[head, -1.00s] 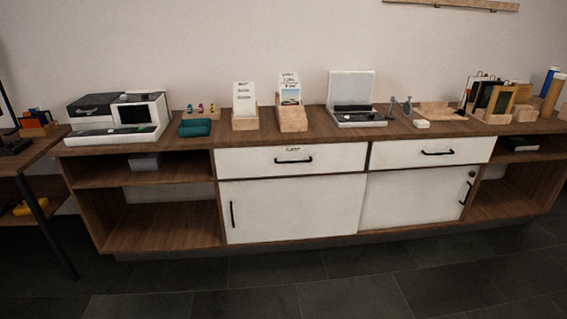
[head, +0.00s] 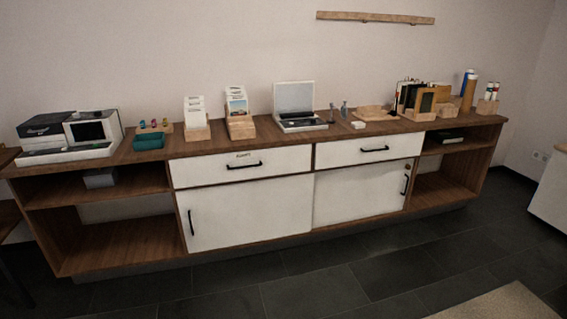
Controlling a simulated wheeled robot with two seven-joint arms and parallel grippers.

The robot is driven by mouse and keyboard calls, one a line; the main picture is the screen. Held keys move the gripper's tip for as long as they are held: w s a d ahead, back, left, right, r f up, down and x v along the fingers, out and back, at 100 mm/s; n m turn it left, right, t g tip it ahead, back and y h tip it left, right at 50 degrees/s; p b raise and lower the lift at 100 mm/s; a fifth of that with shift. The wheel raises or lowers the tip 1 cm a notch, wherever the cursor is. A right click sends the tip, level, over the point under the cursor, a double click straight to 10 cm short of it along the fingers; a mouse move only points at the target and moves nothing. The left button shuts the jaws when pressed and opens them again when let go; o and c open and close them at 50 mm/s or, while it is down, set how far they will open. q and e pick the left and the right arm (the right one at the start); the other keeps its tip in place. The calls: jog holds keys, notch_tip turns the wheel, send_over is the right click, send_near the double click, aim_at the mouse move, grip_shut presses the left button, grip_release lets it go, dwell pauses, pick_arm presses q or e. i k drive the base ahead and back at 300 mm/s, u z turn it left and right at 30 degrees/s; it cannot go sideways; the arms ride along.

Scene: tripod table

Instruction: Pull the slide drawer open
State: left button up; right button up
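A long wooden sideboard (head: 150,157) stands against the wall. It has two white drawers side by side under its top. The left drawer (head: 210,172) has a black bar handle (head: 245,166) and a small dark label above the handle. The right drawer (head: 345,155) has a similar black handle (head: 375,149). Both drawers look closed. Below them are two white door panels, left (head: 250,211) and right (head: 350,192), each with an upright black handle. Neither gripper shows in the head view.
A card machine (head: 68,137), card holders (head: 196,125), a laptop-like case (head: 296,107) and several small items stand on the top. Open shelves flank the drawers. Dark tiled floor (head: 300,290) in front is clear. A rug (head: 490,306) and white cabinet (head: 551,190) are at right.

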aim_at(190, 171)
jog(key=z, duration=0.45)
jog(key=i, duration=1.2)
jog(key=u, duration=0.65)
jog(key=i, duration=0.95)
jog(key=u, duration=0.9)
jog(key=i, duration=0.55)
